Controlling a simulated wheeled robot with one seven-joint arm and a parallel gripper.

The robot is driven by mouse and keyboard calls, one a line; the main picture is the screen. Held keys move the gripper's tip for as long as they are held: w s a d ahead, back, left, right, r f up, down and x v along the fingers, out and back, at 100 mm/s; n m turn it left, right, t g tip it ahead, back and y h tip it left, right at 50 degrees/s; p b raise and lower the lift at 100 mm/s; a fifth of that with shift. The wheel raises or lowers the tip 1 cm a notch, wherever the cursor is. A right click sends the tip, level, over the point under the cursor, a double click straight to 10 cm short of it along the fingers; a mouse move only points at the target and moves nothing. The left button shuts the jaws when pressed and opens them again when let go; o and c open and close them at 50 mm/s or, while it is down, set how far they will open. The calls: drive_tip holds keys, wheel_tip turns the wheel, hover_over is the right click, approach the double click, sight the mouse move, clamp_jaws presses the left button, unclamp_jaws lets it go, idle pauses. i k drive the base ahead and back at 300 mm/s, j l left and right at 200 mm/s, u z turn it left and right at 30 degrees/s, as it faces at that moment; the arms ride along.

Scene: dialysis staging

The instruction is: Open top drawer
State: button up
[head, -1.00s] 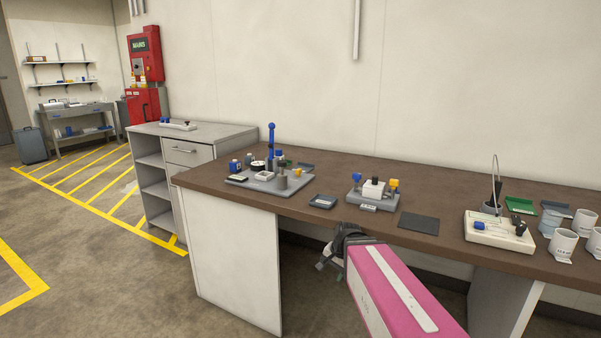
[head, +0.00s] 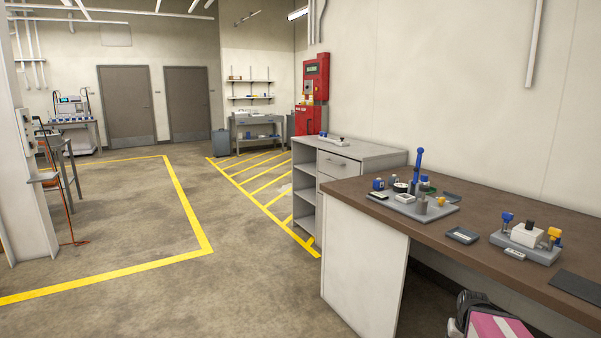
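The grey cabinet (head: 365,153) stands against the wall beyond the brown bench. Its top drawer (head: 338,164) has a bar handle (head: 336,161) and looks closed. Part of a lower front shows beneath it, and open shelves face left. My gripper (head: 455,328) is low at the bottom edge, in front of the bench and far from the drawer. Only part of it shows beside my pink and white arm link, so its fingers cannot be made out.
The brown bench (head: 480,228) fills the right, with a grey tray (head: 412,205) of small items and a small rack (head: 527,243) on it. Its white end panel (head: 362,265) stands between my gripper and the cabinet. Open floor (head: 235,285) with yellow lines lies left.

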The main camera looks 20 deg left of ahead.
sight(337, 167)
drive_tip(key=u, duration=0.8)
drive_tip(key=i+j+z, duration=0.2)
drive_tip(key=i+j, duration=1.3)
